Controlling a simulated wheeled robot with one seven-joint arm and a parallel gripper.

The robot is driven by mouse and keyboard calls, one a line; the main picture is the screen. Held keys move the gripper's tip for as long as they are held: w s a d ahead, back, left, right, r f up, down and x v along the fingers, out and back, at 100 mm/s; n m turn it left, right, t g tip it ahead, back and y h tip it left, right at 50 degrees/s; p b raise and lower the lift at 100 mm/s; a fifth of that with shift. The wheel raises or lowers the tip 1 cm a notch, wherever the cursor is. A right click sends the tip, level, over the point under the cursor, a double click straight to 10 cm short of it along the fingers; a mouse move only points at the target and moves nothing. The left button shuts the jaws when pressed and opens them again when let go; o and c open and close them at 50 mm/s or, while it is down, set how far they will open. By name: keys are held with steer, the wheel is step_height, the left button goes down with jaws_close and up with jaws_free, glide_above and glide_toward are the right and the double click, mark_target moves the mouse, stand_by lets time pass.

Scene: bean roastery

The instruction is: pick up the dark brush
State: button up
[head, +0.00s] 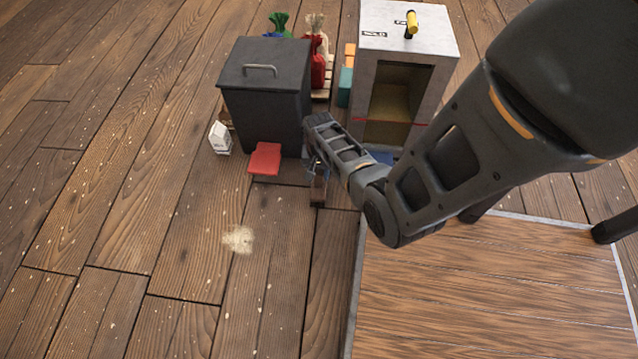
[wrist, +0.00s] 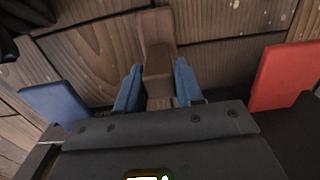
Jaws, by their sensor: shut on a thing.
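The dark brush (wrist: 157,40) is a brown piece in the wrist view, between the two blue fingers of my gripper (wrist: 158,84). The fingers are shut on it, and its far end points away from me over the plank floor. In the head view my gripper (head: 316,166) hangs in front of the dark bin, and the brush (head: 318,190) shows as a small brown piece below it. The arm hides part of it. I cannot tell whether the brush touches the floor.
A dark lidded bin (head: 262,95) and a grey open-fronted cabinet (head: 440,85) stand behind. A red flat piece (head: 265,158), a white carton (head: 220,138) and a blue piece (head: 383,157) lie near. A pale spill (head: 238,239) is on open floor. A wooden platform (head: 490,290) fills the lower right.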

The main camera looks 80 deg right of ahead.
jaws_close()
steer(key=shift+r, duration=0.15)
step_height(320, 180, up, 10)
steer(key=p, duration=0.6)
